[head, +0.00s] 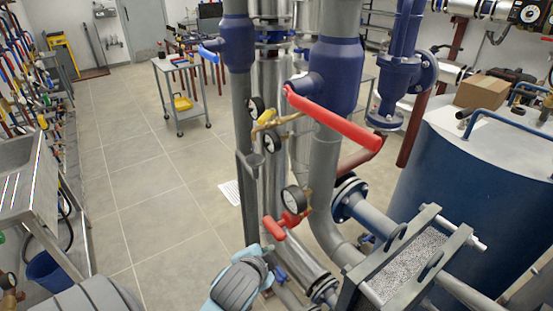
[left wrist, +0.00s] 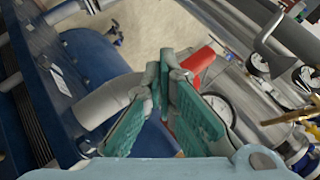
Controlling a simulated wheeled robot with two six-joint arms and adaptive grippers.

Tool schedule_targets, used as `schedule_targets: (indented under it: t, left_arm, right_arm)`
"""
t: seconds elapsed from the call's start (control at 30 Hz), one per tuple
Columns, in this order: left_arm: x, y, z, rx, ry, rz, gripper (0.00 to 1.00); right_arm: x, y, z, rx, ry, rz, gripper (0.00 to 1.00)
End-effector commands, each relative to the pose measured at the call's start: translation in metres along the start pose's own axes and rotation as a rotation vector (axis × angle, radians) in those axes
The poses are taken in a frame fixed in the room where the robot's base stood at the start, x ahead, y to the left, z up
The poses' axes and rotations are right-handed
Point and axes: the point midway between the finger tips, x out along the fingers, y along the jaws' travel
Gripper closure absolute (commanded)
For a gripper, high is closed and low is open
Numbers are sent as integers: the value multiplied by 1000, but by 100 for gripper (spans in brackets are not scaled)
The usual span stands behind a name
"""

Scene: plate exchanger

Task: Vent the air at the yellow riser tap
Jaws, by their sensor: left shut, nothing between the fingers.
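The yellow-handled tap (head: 267,116) sits on a brass fitting between two round gauges, on the riser pipes in the middle of the head view. A yellowish brass piece (left wrist: 298,113) shows at the right edge of the left wrist view; I cannot tell if it is the tap's handle. My left gripper (head: 262,255) is low in the head view, well below the tap and apart from it. In the left wrist view its fingertips (left wrist: 167,76) are together with nothing between them. A red handle (head: 274,228) is close above the gripper. My right gripper is out of view.
A long red lever (head: 340,120) juts right of the tap. A gauge (head: 294,200) sits above the small red handle. A blue tank (head: 490,190) and a plate exchanger (head: 405,270) crowd the right. The floor to the left is open, with a trolley (head: 180,65) farther back.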

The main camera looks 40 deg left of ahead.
Motion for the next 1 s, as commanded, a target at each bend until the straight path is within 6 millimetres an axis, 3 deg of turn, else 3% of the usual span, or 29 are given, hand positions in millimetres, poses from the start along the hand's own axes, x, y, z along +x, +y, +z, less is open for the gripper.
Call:
schedule_targets:
  t: [0.03, 0.1, 0.2, 0.3, 0.47, 1.0]
  left_arm:
    - [0, -39, -31, 93, 59, -118, 100]
    - [-7, -89, -67, 228, 106, -284, 100]
    - [-29, -148, -105, 384, 124, -495, 100]
    - [-51, -189, -129, 492, 108, -653, 100]
    - [-61, -215, -143, 557, 85, -740, 100]
    - [6, -267, -165, 554, 86, -734, 100]
  right_arm:
    - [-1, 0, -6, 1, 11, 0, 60]
    - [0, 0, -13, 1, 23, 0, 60]
    - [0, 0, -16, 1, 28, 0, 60]
    - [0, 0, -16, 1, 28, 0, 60]
    - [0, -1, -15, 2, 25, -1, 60]
    - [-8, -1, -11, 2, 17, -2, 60]
